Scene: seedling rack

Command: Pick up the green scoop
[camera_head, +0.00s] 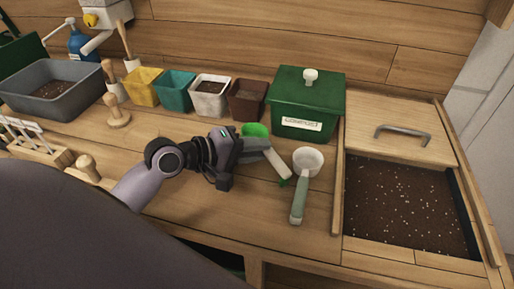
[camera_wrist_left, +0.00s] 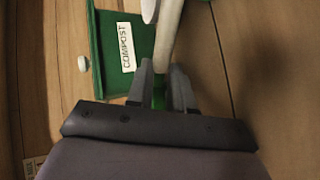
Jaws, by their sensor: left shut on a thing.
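The green scoop's bowl (camera_head: 255,130) shows just behind my left gripper (camera_head: 254,150), in front of the compost box. My left gripper is shut on the scoop, low over the bench. In the left wrist view, green (camera_wrist_left: 158,97) shows between the two fingers of my left gripper (camera_wrist_left: 160,85). A pale bar reaches out past the fingers; I cannot tell how it joins the scoop. The gripper hides much of the scoop. My right gripper is not in view.
A white scoop (camera_head: 306,161) with a grey-green handle lies close on the right. The green compost box (camera_head: 305,105) stands behind. Several small pots line the back left. A soil bin (camera_head: 341,205) is sunk at the right. The front middle of the bench is clear.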

